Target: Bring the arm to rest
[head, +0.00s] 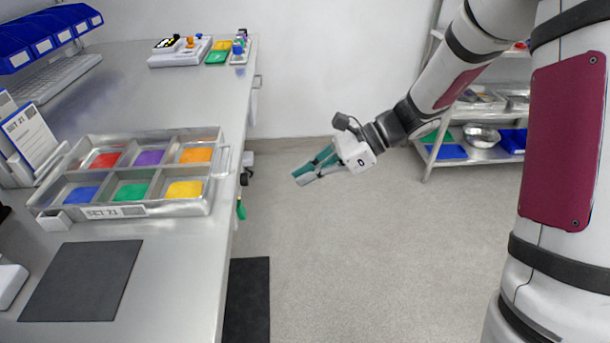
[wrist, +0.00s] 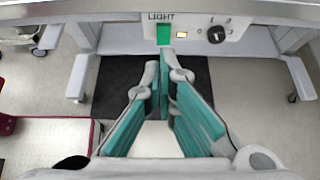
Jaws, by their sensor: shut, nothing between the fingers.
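My gripper (head: 299,179) is shut and empty, with teal pads on its fingers. In the head view it hangs over open floor to the right of the metal workbench (head: 190,90), clear of the bench edge. In the wrist view my gripper (wrist: 168,62) points toward the bench's underside and front edge, with the fingertips close together and nothing between them. My arm reaches in from the upper right of the head view and is bent down toward the bench side.
A divided tray (head: 215,196) with coloured compartments sits on the bench by a dark mat (head: 82,281). A shelf rack (head: 470,158) stands behind my arm. A control panel with a knob (wrist: 216,34) is under the bench edge. Floor (head: 330,260) around my gripper is clear.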

